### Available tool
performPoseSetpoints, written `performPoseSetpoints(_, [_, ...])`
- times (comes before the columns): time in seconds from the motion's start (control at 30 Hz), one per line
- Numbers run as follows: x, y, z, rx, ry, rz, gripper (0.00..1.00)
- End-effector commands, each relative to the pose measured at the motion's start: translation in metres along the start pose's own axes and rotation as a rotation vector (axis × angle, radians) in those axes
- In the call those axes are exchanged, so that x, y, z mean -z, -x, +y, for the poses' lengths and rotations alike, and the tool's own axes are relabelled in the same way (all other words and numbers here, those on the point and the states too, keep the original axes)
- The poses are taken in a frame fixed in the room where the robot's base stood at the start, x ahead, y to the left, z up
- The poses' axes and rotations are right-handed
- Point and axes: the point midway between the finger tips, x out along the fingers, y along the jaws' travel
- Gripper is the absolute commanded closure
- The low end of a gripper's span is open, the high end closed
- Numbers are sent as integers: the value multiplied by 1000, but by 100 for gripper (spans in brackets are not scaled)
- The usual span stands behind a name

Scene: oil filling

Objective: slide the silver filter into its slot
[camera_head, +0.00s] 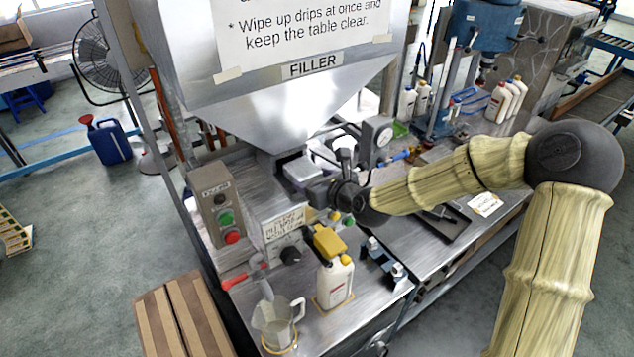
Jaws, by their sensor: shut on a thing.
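My gripper (322,186) is at the front of the filler, just below the hopper's funnel (290,120). It is shut on the silver filter (299,170), a small flat metal piece that reaches left from the fingers to under the funnel's lower end. The slot is in the dark area around the funnel's bottom, and the filter and my wrist partly hide it. I cannot tell how far the filter is in the slot.
A control box (220,207) with green and red buttons stands left of the gripper.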

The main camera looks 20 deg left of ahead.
Motion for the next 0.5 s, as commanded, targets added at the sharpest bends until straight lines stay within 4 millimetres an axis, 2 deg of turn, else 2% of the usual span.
performPoseSetpoints(0.5, [-5, -20, 0, 1, 0, -2, 66])
